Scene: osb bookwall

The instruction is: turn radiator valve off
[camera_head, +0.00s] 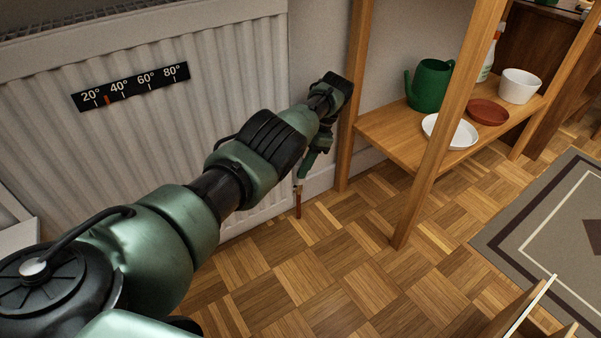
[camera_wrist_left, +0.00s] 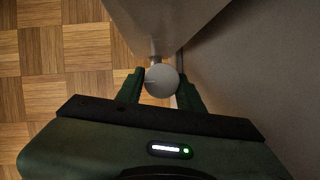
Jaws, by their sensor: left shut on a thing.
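The radiator valve's round white knob (camera_wrist_left: 161,82) is in the middle of the left wrist view. My left gripper (camera_wrist_left: 160,88) has one dark green finger on each side of it and is shut on it. In the head view my left gripper (camera_head: 304,172) points down at the radiator's lower right corner and hides most of the valve. The white radiator (camera_head: 220,110) fills the left of the head view. A black scale (camera_head: 130,86) on it reads 20° to 80°, with an orange mark between 20° and 40°. My right gripper is not in view.
A copper pipe (camera_head: 298,203) runs to the floor below the gripper. A wooden shelf unit (camera_head: 385,135) stands close to the right, holding a green watering can (camera_head: 430,85), a white plate (camera_head: 449,131) and bowls. The parquet floor (camera_head: 330,260) in front is clear.

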